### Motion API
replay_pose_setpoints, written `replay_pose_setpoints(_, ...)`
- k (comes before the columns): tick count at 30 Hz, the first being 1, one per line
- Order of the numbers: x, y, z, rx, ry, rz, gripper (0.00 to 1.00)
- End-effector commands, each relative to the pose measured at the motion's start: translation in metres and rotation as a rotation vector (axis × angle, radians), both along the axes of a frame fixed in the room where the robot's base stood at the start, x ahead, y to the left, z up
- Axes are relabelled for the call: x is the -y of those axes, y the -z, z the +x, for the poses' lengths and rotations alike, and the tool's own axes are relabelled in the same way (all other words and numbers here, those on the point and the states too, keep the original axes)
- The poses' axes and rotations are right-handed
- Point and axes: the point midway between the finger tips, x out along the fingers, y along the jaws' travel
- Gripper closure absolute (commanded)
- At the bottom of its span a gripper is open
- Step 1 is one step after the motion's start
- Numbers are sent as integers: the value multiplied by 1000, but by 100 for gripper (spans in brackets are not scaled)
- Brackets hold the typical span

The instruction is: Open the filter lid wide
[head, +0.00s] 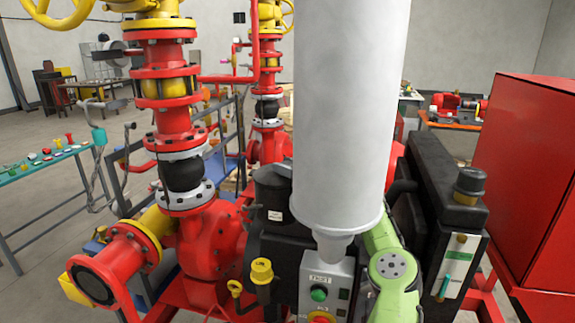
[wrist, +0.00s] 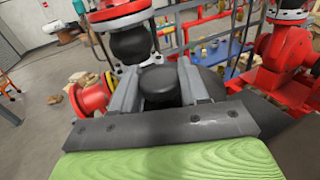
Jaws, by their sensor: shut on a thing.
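In the wrist view, my gripper (wrist: 155,70) has its two grey fingers on either side of a dark rounded piece (wrist: 158,82), which looks like part of the filter lid. The gripper is shut on it. A wider black surface behind the right finger may be the same lid or its housing; I cannot tell where they part. In the head view, a black housing (head: 273,200) with a small white label stands left of a tall grey cylinder. My gripper and its contact are hidden in the head view, so how far the lid is open does not show.
The tall grey cylinder (head: 345,110) blocks the middle of the head view. Red pipework (head: 212,240) with yellow valves stands left. A control box (head: 327,285), a black unit (head: 440,200) and a large red cabinet (head: 530,180) crowd the right.

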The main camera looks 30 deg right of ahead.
Motion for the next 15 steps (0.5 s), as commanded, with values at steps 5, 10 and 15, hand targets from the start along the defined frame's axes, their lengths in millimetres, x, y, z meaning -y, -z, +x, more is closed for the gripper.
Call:
replay_pose_setpoints(5, -3, -16, 2, 15, 0, -3, 100)
replay_pose_setpoints(10, -3, -15, 2, 16, 0, -4, 100)
replay_pose_setpoints(15, -3, -13, 2, 14, 0, -4, 33)
